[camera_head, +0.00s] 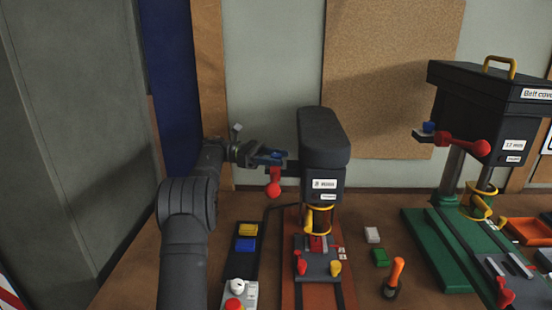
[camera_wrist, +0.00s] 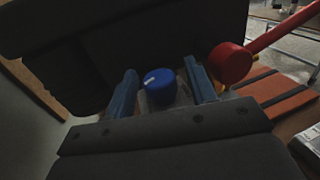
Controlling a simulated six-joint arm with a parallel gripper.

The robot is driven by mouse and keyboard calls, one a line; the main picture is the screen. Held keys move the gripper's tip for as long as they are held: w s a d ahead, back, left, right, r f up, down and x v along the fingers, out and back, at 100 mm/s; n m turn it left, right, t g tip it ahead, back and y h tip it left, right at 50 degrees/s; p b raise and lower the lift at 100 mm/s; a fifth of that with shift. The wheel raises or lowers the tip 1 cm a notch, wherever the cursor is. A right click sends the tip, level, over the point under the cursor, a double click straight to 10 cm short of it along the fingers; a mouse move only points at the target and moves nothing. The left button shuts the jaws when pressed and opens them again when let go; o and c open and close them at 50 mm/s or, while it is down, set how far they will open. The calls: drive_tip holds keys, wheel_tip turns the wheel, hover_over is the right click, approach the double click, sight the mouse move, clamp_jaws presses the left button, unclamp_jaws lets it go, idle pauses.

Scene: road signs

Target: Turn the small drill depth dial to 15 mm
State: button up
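The small drill (camera_head: 322,140) is the dark-headed machine in the middle of the head view. Its white label (camera_head: 324,184) seems to read 8 mm, though the print is small. In the wrist view its depth dial (camera_wrist: 160,87) is a round blue knob with a white mark toward its upper left. My gripper (camera_head: 272,156) is at the left side of the drill head. In the wrist view its blue fingers (camera_wrist: 161,68) are open, one on each side of the dial, with a gap on both sides. The dial is hard to make out in the head view.
A red-knobbed lever (camera_wrist: 231,64) is close to the right finger; its red ball (camera_head: 273,189) hangs below my gripper in the head view. A larger drill (camera_head: 475,95) stands at the right on a green base. Yellow and blue buttons (camera_head: 246,238) lie left of the small drill.

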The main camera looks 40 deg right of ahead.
drive_tip(key=shift+n+h, duration=0.3)
drive_tip(key=n+t+h, duration=0.2)
drive_tip(key=t+h, duration=0.1)
drive_tip(key=shift+n+h, duration=0.3)
drive_tip(key=shift+n, duration=0.1)
drive_tip(key=n+t+h, duration=0.3)
drive_tip(key=t, duration=0.2)
drive_tip(key=shift+n, duration=0.3)
drive_tip(key=s+v, duration=0.1)
drive_tip(key=v, duration=1.7)
drive_tip(key=s+m+y, duration=0.6)
drive_tip(key=s+m, duration=0.5)
drive_tip(key=m, duration=0.1)
drive_tip(key=s+a+m+t+y, duration=0.5)
drive_tip(key=s+a+m+y, duration=0.3)
drive_tip(key=m, duration=1.4)
drive_tip(key=s+a, duration=0.2)
drive_tip(key=s, duration=0.1)
drive_tip(key=shift+s+y, duration=0.3)
drive_tip(key=shift+s, duration=0.05)
